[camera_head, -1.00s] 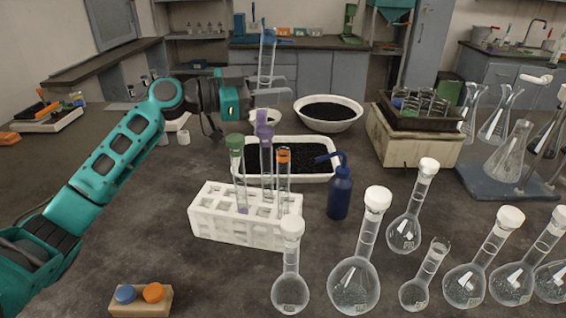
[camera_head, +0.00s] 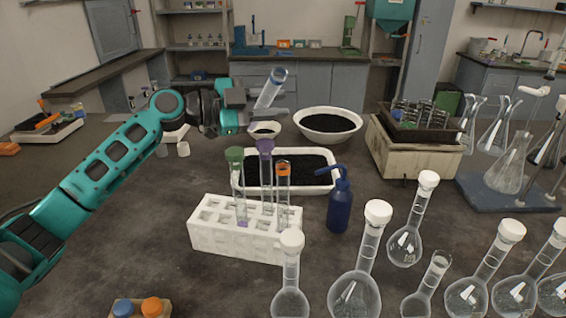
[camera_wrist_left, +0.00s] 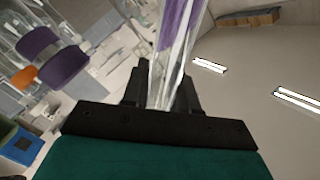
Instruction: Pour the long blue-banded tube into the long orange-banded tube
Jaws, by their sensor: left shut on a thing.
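The long blue-banded tube (camera_head: 270,90) is held by my left gripper (camera_head: 262,108) above the far part of the bench in the head view. Its banded top leans to the right, and its lower part is between the jaws. A clear tube (camera_wrist_left: 170,85) stands between the jaws in the left wrist view. The long orange-banded tube (camera_head: 284,190) stands upright in the white rack (camera_head: 210,240), apart from the gripper and nearer the camera. My right gripper is not in view.
Green-banded (camera_head: 236,172) and purple-banded (camera_head: 265,165) tubes stand in the rack beside the orange-banded one. A black-filled tray (camera_head: 315,185) lies behind the rack. A blue wash bottle (camera_head: 340,205) stands to its right. Stoppered flasks (camera_head: 355,290) crowd the front right.

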